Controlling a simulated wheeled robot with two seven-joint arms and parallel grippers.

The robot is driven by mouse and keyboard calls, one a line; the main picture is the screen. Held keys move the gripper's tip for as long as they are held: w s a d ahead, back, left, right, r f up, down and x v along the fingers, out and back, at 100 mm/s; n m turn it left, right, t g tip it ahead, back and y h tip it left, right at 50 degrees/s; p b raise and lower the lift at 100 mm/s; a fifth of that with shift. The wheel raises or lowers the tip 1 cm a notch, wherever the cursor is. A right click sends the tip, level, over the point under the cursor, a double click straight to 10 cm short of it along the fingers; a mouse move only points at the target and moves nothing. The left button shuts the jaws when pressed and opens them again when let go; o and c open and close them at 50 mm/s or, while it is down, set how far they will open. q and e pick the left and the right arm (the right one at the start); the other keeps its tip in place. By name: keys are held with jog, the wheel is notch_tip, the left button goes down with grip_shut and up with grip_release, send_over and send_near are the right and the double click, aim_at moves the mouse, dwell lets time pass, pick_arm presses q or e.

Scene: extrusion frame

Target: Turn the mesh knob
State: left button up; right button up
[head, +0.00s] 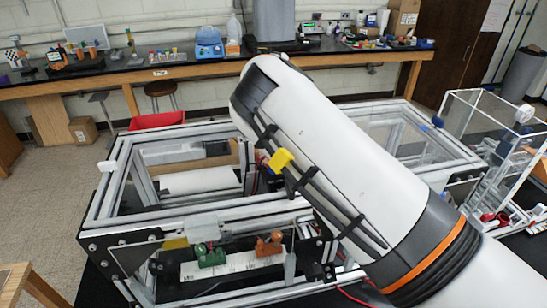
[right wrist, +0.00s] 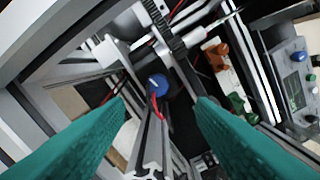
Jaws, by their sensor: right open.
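A round blue knob (right wrist: 158,84) with a white pointer mark shows in the right wrist view, among metal rails and red wires. I take it for the mesh knob, though no label is readable. My right gripper (right wrist: 160,100) has two teal fingers spread wide, one on each side of the knob in the picture. Nothing is between them in their grip, and contact with the knob is not visible. In the head view my right arm crosses the frame and hides its gripper and this knob. My left gripper is not in view.
The aluminium extrusion frame (head: 160,213) with clear panels surrounds the work area. An orange mount (head: 270,245) and a green mount (head: 210,256) sit on a white plate at its front. A grey box with a display (right wrist: 295,82) and another blue knob is at right in the wrist view.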

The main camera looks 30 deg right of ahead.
aim_at(273, 166)
notch_tip(273, 166, down, 5)
jog(key=shift+f+p, duration=0.15)
jog(key=shift+p, duration=0.85)
jog(key=f, duration=0.3)
jog(key=shift+w+d+p, duration=0.15)
jog(key=shift+d+p, duration=0.15)
jog(key=shift+p, duration=0.05)
jog(key=shift+a+f, duration=0.1)
jog(key=shift+f, duration=0.05)
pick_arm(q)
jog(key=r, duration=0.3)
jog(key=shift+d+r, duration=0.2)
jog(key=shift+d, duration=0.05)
pick_arm(e)
jog(key=shift+a, duration=0.15)
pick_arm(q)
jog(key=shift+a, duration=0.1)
pick_arm(e)
jog(key=c, duration=1)
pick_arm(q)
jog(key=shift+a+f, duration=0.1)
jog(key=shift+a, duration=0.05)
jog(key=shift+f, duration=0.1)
